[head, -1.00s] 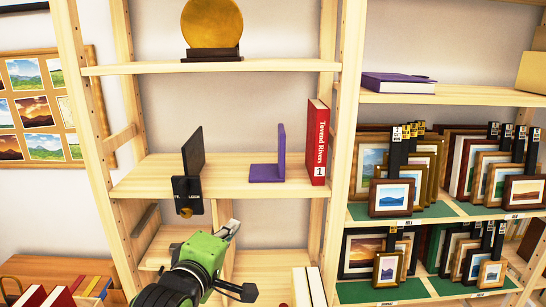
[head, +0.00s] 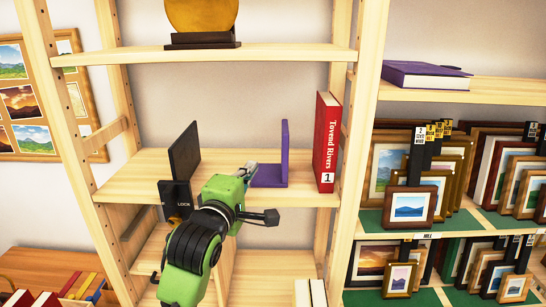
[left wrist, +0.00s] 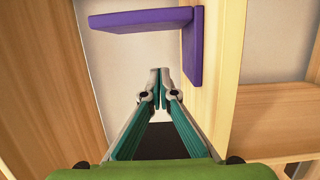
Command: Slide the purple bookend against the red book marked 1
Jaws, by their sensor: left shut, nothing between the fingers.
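The purple bookend (head: 284,155) stands upright on the middle shelf, its flat foot pointing left and its upright plate on the right. The red book marked 1 (head: 327,142) stands to its right against the shelf post, with a gap between them. My left gripper (head: 249,170) is shut and empty, just left of the bookend at the shelf's front part. In the left wrist view the closed fingertips (left wrist: 160,72) point toward the bookend (left wrist: 192,45). Whether they touch it I cannot tell. My right gripper is not in view.
A gold disc (head: 202,14) is on the shelf above. Framed prints (head: 409,204) fill the right-hand shelves. The wooden shelf surface (head: 135,188) is otherwise clear.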

